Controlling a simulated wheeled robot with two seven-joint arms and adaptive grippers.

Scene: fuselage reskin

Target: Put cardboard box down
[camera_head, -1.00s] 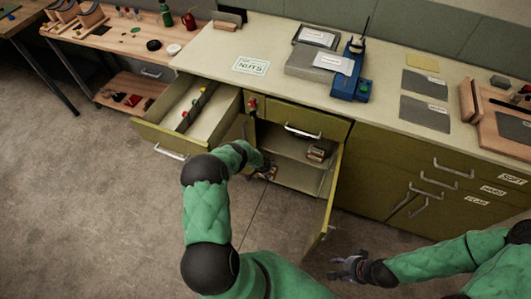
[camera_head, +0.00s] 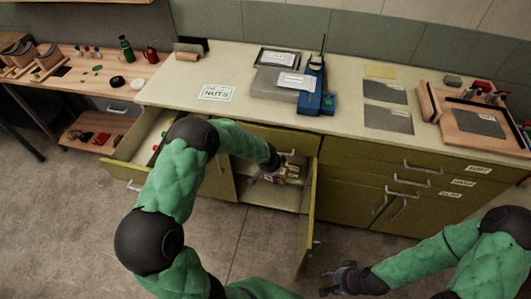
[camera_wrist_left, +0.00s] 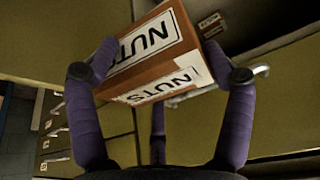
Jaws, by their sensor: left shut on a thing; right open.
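A brown cardboard box with white NUTS labels (camera_wrist_left: 152,52) fills the upper middle of the left wrist view. My left gripper (camera_wrist_left: 160,62) is shut on it, with purple fingers on both sides. In the head view, my left gripper (camera_head: 264,177) reaches into the open cabinet compartment (camera_head: 270,195) under the drawer. Small brown boxes (camera_head: 289,172) show beside it there; the held one is hard to separate from the other. Whether the held box touches the shelf cannot be told. My right gripper (camera_head: 338,280) is open and empty at the lower right, outside the cabinet.
The cabinet door (camera_head: 307,222) stands open on the right of the compartment. An open drawer (camera_head: 142,150) juts out at left, partly behind my left arm. The worktop (camera_head: 225,65) carries a NUTS sign (camera_head: 217,93) and a blue device (camera_head: 313,95).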

